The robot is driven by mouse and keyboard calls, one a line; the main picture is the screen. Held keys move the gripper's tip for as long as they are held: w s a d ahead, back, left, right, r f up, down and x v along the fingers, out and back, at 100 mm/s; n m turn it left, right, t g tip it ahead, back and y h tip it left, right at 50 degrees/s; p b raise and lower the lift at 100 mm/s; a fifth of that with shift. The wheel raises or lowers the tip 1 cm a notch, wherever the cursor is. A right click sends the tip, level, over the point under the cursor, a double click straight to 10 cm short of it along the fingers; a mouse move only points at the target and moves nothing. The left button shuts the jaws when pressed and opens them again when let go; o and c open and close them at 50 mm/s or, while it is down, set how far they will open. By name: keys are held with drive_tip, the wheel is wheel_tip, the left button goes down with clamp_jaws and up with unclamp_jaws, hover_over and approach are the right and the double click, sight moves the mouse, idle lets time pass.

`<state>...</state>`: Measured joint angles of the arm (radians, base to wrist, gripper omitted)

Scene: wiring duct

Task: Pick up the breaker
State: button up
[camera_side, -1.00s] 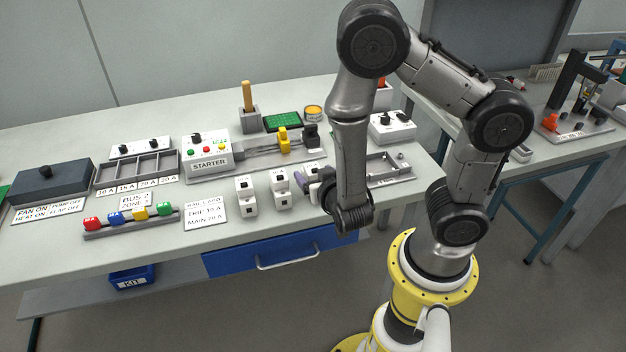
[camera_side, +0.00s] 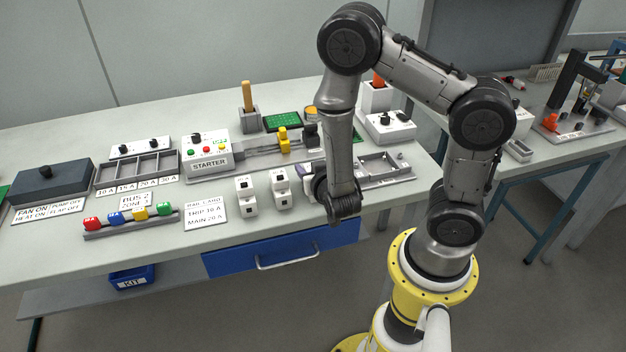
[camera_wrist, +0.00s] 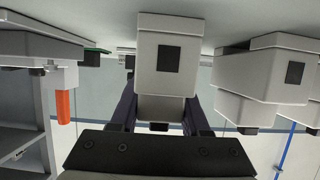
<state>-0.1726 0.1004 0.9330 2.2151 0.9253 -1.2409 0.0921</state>
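Two white breakers with dark square patches, one on the left (camera_side: 245,196) and one on the right (camera_side: 281,189), stand upright on the bench. My gripper (camera_side: 305,185) is just right of them, low over the bench, with its wrist hiding most of what is there. In the wrist view a white breaker (camera_wrist: 163,70) is in the middle, between the two dark purple fingers of my gripper (camera_wrist: 160,112). The fingers flank its near part; I cannot tell whether they press on it. The other breakers (camera_wrist: 270,80) overlap at the right of that view.
A label card (camera_side: 205,213) lies left of the breakers. The starter box (camera_side: 206,153) and a rail with a yellow block (camera_side: 284,140) are behind. A grey tray (camera_side: 385,168) is to the right. The bench front edge is close.

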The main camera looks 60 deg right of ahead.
clamp_jaws()
drive_tip(key=shift+r, duration=0.1)
